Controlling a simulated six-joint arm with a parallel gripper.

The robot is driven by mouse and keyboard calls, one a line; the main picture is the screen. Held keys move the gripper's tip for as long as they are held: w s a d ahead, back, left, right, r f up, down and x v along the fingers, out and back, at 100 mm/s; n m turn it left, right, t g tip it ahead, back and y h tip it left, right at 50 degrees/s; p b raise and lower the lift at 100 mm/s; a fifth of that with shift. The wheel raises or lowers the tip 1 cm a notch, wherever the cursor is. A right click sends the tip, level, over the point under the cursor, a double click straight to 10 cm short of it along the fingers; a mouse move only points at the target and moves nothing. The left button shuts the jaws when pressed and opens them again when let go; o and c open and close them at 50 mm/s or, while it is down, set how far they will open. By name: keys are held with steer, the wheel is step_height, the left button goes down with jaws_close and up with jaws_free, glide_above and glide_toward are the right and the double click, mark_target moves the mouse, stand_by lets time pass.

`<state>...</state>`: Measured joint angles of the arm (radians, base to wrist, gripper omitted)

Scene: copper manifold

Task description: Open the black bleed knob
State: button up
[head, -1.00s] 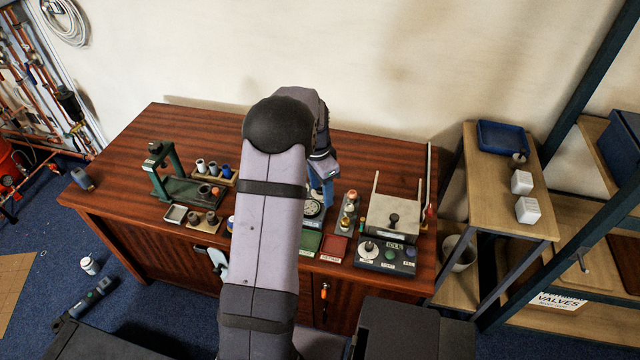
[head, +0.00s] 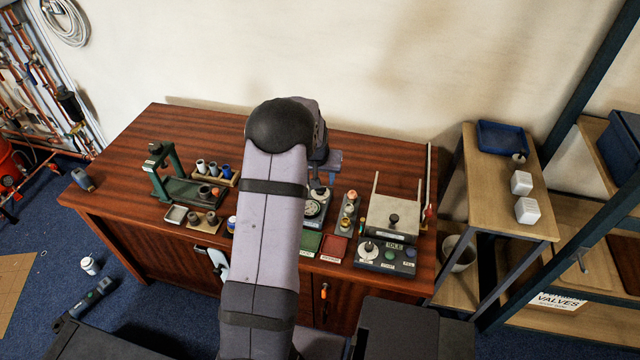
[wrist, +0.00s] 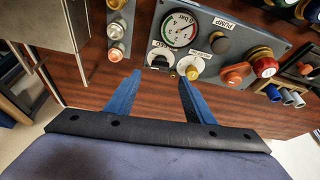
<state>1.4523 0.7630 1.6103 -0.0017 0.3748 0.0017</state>
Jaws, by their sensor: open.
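A grey panel (wrist: 205,45) with a round pressure gauge (wrist: 180,31) shows at the top of the wrist view. The black bleed knob (wrist: 160,61) sits on a white round dial below the gauge, beside a small label too blurred to read surely. A yellow knob (wrist: 192,72) on a second white dial is just to its right. My gripper (wrist: 158,78) is open and empty, with its two blue fingers spread. The black knob lies just beyond the fingertips, between their lines, and no contact shows. In the head view my gripper (head: 328,170) is above the gauge panel, partly behind my arm.
A dark round knob (wrist: 221,46) is near the PUMP label. Orange (wrist: 236,74) and red (wrist: 265,67) knobs stand right of the dials. A fixture with metal knobs (wrist: 116,32) and a grey box (wrist: 60,25) stand left.

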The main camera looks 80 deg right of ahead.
mark_target(320, 192)
steer(key=shift+p+x, duration=0.75)
steer(key=shift+x, duration=2.45)
steer(key=c, duration=1)
steer(key=shift+c, duration=0.2)
steer(key=shift+w+m+g+b, duration=0.1)
steer(key=shift+m+g+b, duration=0.3)
steer(key=shift+m, duration=0.3)
steer(key=o, duration=1)
steer(key=shift+o, duration=0.2)
steer(key=shift+r, duration=0.1)
steer(key=b+v, duration=0.2)
steer(key=v, duration=0.5)
